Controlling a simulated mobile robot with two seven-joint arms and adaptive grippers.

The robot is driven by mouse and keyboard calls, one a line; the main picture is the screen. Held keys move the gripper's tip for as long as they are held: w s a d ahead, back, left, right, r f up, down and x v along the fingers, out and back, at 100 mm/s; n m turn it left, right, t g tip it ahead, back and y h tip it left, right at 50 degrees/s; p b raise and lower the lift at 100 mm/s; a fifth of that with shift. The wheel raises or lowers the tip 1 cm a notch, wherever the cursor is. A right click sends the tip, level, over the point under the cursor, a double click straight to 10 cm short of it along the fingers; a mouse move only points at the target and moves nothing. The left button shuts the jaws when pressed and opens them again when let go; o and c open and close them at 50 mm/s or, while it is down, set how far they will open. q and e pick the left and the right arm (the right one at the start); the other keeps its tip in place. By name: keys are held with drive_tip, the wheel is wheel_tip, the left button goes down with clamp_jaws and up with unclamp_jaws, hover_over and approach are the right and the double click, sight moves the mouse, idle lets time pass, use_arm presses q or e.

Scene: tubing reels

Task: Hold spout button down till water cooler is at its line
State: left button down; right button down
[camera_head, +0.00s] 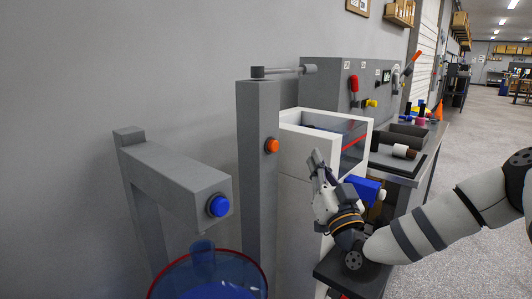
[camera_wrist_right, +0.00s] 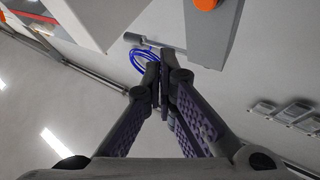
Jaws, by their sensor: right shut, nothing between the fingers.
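A white open-topped tank (camera_head: 295,157), which looks like the water cooler, has a dark window with a red line (camera_head: 354,141). Beside it a grey post (camera_head: 257,190) carries an orange button (camera_head: 272,146) and a thin spout arm (camera_head: 290,70) on top. A grey bracket at left has a blue button (camera_head: 218,206) above a blue-tinted bucket (camera_head: 165,282). My right gripper (camera_head: 317,160) is shut and empty in front of the tank, right of the orange button. In the wrist view its fingertips (camera_wrist_right: 163,84) are below and apart from the orange button (camera_wrist_right: 206,4). The water level is unclear.
A blue block with a white knob (camera_head: 366,188) is just right of my right gripper. A grey panel (camera_head: 325,75) with a red lever (camera_head: 354,83) stands behind the tank. A bench with black trays (camera_head: 408,133) is at right. A blue loop (camera_wrist_right: 144,62) lies beyond the fingers.

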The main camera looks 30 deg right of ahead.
sight(273, 146)
use_arm(q)
drive_tip(key=shift+a, duration=0.1)
use_arm(e)
drive_tip(key=shift+s+d+r+h, duration=0.15)
drive_tip(key=shift+d+r+h, duration=0.15)
drive_tip(key=shift+d+r, duration=0.15)
